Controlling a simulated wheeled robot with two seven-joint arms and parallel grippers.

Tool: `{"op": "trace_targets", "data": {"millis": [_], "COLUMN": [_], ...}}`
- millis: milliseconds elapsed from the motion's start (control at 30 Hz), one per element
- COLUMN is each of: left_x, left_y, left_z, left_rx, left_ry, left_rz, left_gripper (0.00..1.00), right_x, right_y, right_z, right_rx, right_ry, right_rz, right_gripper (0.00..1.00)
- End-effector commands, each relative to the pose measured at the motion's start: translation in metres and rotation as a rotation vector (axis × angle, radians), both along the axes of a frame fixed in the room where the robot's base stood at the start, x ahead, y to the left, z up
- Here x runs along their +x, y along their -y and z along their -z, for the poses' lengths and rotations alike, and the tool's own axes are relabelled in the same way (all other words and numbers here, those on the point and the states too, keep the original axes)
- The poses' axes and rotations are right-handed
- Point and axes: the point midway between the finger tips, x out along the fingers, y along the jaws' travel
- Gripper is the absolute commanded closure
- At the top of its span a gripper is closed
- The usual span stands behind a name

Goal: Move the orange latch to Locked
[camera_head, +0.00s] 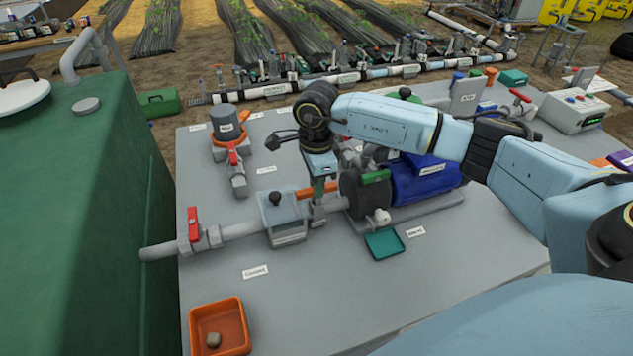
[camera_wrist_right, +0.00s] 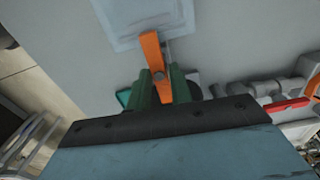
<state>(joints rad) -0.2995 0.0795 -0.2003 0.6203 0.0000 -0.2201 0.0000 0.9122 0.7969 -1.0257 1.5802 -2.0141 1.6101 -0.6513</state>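The orange latch (camera_head: 303,193) is a flat bar lying at the side of a clear-lidded box (camera_head: 281,212) on the grey skid top. In the right wrist view the latch (camera_wrist_right: 151,48) runs from the pale translucent lid (camera_wrist_right: 145,18) down between my fingers, with a round grey pin on it. My right gripper (camera_head: 319,190) reaches down from above onto the latch and hides its middle. Its two green fingertips (camera_wrist_right: 160,78) stand on either side of the bar; whether they press on it I cannot tell. No Locked mark is readable. My left gripper is out of view.
A blue motor with a dark pump (camera_head: 365,192) stands close right of the gripper. A pipe with a red-handled valve (camera_head: 194,225) lies left. An orange tray (camera_head: 220,328) with a stone and a small green tray (camera_head: 384,244) sit in front. The front of the skid top is mostly clear.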

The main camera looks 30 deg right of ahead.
Motion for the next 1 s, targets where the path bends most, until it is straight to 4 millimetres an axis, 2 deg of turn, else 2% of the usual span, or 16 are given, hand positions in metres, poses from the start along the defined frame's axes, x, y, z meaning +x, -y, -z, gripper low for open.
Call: {"op": "trace_targets", "data": {"millis": [33, 100, 467, 567, 1000], "left_x": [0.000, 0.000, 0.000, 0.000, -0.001], "left_y": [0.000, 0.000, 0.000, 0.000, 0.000], "left_z": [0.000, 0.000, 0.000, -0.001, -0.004], "left_rx": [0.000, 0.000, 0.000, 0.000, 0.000], "left_ry": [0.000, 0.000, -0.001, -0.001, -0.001], "left_rz": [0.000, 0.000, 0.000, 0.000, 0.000], "left_gripper": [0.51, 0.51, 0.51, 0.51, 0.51], "right_x": [0.000, 0.000, 0.000, 0.000, 0.000], "right_y": [0.000, 0.000, -0.001, -0.001, 0.000], "right_z": [0.000, 0.000, -0.005, -0.017, -0.111], "right_rx": [0.000, 0.000, 0.001, 0.002, 0.000], "right_ry": [0.001, 0.000, 0.000, 0.003, 0.003], "right_rz": [0.000, -0.001, -0.004, -0.004, -0.002], "right_gripper": [0.72, 0.62, 0.62, 0.62, 0.62]}}
